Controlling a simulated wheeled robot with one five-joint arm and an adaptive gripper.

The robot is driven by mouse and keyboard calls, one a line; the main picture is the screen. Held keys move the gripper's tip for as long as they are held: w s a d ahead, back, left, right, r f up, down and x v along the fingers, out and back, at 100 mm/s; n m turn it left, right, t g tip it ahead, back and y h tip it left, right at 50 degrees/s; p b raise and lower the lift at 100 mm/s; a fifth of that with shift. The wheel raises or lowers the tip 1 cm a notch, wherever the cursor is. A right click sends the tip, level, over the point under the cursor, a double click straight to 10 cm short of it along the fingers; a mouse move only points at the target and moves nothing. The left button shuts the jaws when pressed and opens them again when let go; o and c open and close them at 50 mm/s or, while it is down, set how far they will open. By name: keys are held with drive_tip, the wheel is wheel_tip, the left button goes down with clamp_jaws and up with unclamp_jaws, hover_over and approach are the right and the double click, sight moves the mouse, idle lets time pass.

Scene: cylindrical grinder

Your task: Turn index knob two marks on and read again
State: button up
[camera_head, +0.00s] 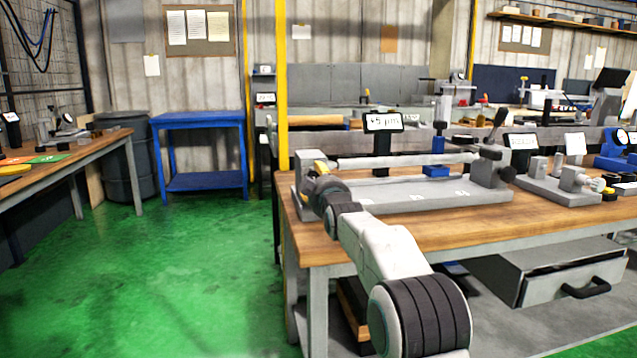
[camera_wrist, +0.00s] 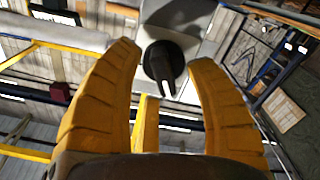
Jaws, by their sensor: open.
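The index knob (camera_wrist: 164,66) is black with a white pointer line, on a grey housing (camera_wrist: 185,15) in the wrist view. My gripper (camera_wrist: 166,58) is open, its two yellow fingers on either side of the knob with visible gaps. In the head view my gripper (camera_head: 322,178) is at the left end of the grey bench fixture (camera_head: 400,197), and my arm hides the knob. A display (camera_head: 384,122) above the fixture seems to read "+5 µm". A long bar (camera_head: 395,161) spans the fixture.
The fixture stands on a wooden-topped bench (camera_head: 440,233) with an open drawer (camera_head: 565,272) below. A second device (camera_head: 560,186) is to the right. A yellow post (camera_head: 281,85) rises behind the bench's left end. Green floor is clear to the left.

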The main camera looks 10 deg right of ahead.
drive_tip(key=shift+o, duration=0.3)
drive_tip(key=shift+w, duration=0.2)
clamp_jaws()
idle(0.3)
